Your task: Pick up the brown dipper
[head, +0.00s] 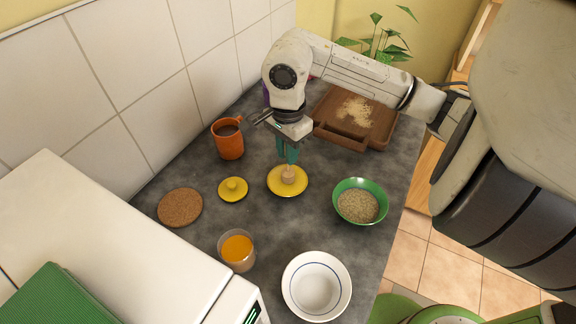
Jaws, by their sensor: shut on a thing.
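The brown dipper (288,175) shows as a small light-brown piece directly below my gripper's fingertips, over the middle of a round yellow piece (274,185). My gripper (289,161) points down with its teal fingers shut on the dipper. The fingers hide the part of the dipper between them. I cannot tell whether the dipper touches the yellow piece or stands clear of it.
A yellow lid with a knob (233,189) and a cork mat (180,207) lie left. An orange mug (229,139), brown tray (341,134), green bowl of grain (360,203), glass of orange liquid (237,250) and white bowl (316,287) stand around. Bare counter lies between them.

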